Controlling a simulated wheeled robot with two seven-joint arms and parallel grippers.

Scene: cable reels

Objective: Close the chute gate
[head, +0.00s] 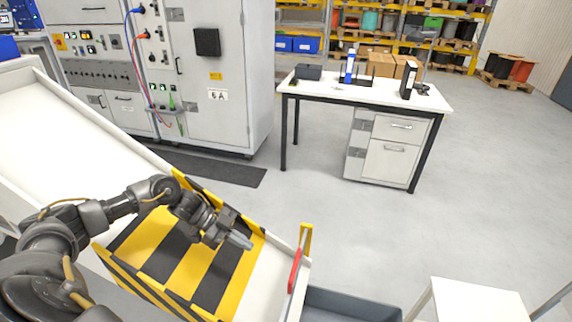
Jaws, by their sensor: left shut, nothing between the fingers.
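The white chute (62,125) slopes down from the left toward the lower middle of the head view. A yellow-and-black striped section (180,262) spans it near the lower end. At the chute's lower end stands a narrow yellow upright (307,240) with a red bar (295,270) beside it; I cannot tell for certain which of these parts is the gate. My left gripper (241,241) is shut and empty. It is over the striped section, to the left of the red bar and apart from it. My right gripper is not in view.
A grey bin (350,304) sits below the chute's end. A white table (470,301) is at lower right. A desk (385,92) with binders and grey electrical cabinets (225,125) stand behind. The floor between is clear.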

